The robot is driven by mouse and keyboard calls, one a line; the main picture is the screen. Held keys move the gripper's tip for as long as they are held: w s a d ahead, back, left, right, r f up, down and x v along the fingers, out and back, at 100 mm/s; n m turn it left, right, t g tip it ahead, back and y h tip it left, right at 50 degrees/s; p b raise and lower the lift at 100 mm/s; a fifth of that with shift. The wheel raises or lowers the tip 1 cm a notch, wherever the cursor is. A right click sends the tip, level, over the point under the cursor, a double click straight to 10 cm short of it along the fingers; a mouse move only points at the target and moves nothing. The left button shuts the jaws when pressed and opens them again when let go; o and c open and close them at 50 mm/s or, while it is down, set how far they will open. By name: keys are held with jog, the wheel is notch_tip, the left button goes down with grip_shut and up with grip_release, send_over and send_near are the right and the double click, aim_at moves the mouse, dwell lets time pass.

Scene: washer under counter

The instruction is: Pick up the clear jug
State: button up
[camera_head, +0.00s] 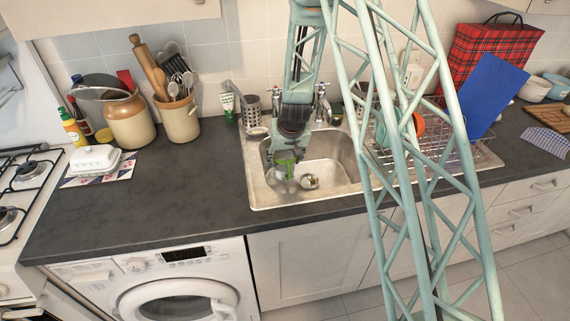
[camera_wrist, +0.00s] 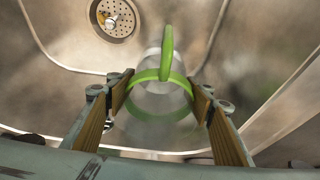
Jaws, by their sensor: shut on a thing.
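The clear jug (camera_head: 281,181) is a see-through vessel with a green rim and handle, inside or just above the sink basin. In the wrist view the clear jug (camera_wrist: 160,95) sits between the finger pads, with its green handle pointing toward the drain. My gripper (camera_head: 285,160) reaches down over the sink from above. In the wrist view my gripper (camera_wrist: 161,100) is shut on the jug, with one brown pad at each side of the green rim. The jug's lower part is faint and hard to make out, so I cannot tell whether it touches the basin.
The steel sink (camera_head: 335,170) has a drain (camera_wrist: 115,20) and taps (camera_head: 321,103) behind. A wire dish rack (camera_head: 455,150) with a blue board (camera_head: 490,95) stands to the right. Left are utensil crock (camera_head: 180,120) and butter dish (camera_head: 95,160). The dark counter (camera_head: 190,180) between is clear.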

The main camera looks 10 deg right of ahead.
aim_at(294, 165)
jog(key=shift+r, duration=0.35)
dwell(0.3)
jog(key=d+r+b, duration=0.1)
jog(key=s+d+r+b, duration=0.1)
jog(key=d, duration=0.1)
jog(key=shift+s+d+r, duration=0.1)
jog(key=shift+d+r, duration=0.15)
jog(key=shift+r, duration=0.05)
dwell(1.2)
jog(key=shift+s+d+b, duration=0.25)
jog(key=shift+d+b, duration=0.35)
jog(key=shift+b, duration=0.6)
jog(key=shift+s+d+b, duration=0.2)
jog(key=shift+d+b, duration=0.35)
jog(key=shift+b, duration=0.65)
jog(key=s+d+b, duration=0.4)
jog(key=d, duration=0.7)
jog(key=shift+d+r, duration=0.1)
